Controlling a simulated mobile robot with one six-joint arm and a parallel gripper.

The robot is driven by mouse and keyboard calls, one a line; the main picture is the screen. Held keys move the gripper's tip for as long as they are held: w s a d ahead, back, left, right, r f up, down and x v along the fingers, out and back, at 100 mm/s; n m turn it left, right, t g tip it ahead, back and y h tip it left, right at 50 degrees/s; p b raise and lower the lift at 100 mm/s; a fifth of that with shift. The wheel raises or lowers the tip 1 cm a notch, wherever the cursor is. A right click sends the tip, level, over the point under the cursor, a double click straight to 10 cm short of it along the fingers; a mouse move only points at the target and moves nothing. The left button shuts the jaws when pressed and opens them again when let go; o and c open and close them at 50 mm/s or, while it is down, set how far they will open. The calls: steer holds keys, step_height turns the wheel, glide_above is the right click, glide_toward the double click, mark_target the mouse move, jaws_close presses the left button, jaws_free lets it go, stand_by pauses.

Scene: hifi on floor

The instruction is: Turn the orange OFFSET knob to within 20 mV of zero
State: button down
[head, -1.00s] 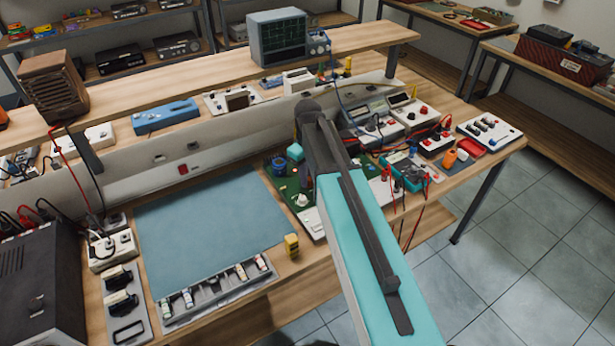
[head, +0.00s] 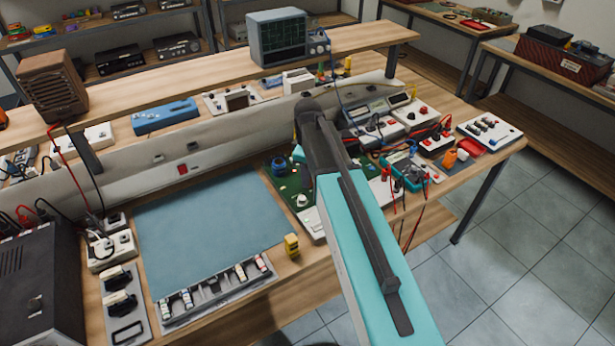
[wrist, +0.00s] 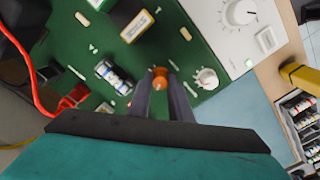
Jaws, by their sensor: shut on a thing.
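The orange OFFSET knob (wrist: 160,78) stands on the green board (wrist: 85,45) in the wrist view. My gripper (wrist: 161,84) is shut on it, with the dark fingers on either side partly covering it. The knob's pointer and scale cannot be made out. In the head view the green board (head: 287,189) lies right of the blue mat; my arm hides my gripper and the orange knob. A teal meter (head: 405,172) lies right of my arm; its reading is too small to read.
A white knob (wrist: 205,79) stands close right of my fingers. A blue-white cylinder (wrist: 115,77) and a red terminal (wrist: 72,97) are to the left, with a red lead (wrist: 40,95).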

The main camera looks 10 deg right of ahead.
steer(key=c, duration=1.6)
jaws_free()
steer(key=shift+r, duration=0.1)
steer(key=shift+r+b, duration=1.55)
steer(key=shift+r, duration=5.3)
